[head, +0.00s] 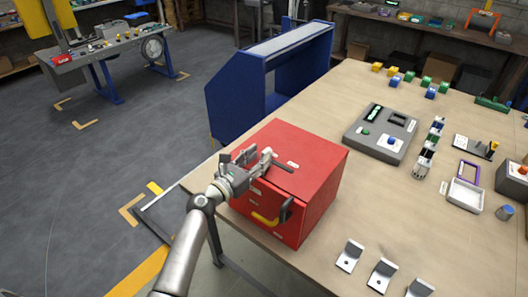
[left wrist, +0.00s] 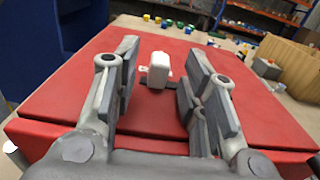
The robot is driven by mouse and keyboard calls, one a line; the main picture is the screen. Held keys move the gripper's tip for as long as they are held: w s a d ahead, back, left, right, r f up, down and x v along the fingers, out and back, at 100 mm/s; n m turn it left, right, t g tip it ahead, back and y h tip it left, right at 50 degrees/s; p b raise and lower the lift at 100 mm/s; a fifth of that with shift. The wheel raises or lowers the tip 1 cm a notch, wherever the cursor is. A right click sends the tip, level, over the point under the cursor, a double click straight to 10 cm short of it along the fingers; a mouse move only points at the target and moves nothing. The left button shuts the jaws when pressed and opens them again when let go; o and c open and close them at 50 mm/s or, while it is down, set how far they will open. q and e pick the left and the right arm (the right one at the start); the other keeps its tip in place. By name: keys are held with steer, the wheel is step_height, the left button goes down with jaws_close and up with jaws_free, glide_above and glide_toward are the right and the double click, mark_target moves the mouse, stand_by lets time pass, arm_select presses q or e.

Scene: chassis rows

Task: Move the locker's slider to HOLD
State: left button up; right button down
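The red locker (head: 300,205) stands at the near left corner of the wooden table. The slider's white knob (left wrist: 158,70) stands on the locker's top over a dark slot (left wrist: 177,103), which also shows in the head view (head: 284,166). My left gripper (head: 254,160) is over the left part of the locker's top. In the left wrist view its fingers (left wrist: 165,66) are open, with the knob between them in the picture. I see no clear contact with the knob. The labels on the top are too small to read. My right gripper is not in view.
A yellow handle (head: 265,219) and a dark latch (head: 286,209) are on the locker's front. A blue cabinet (head: 237,96) stands behind it. A grey console (head: 380,132) and metal brackets (head: 350,256) lie to the right. The table between them is clear.

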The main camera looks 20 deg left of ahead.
mark_target(263, 154)
arm_select(q)
steer(key=shift+x, duration=1.5)
jaws_close()
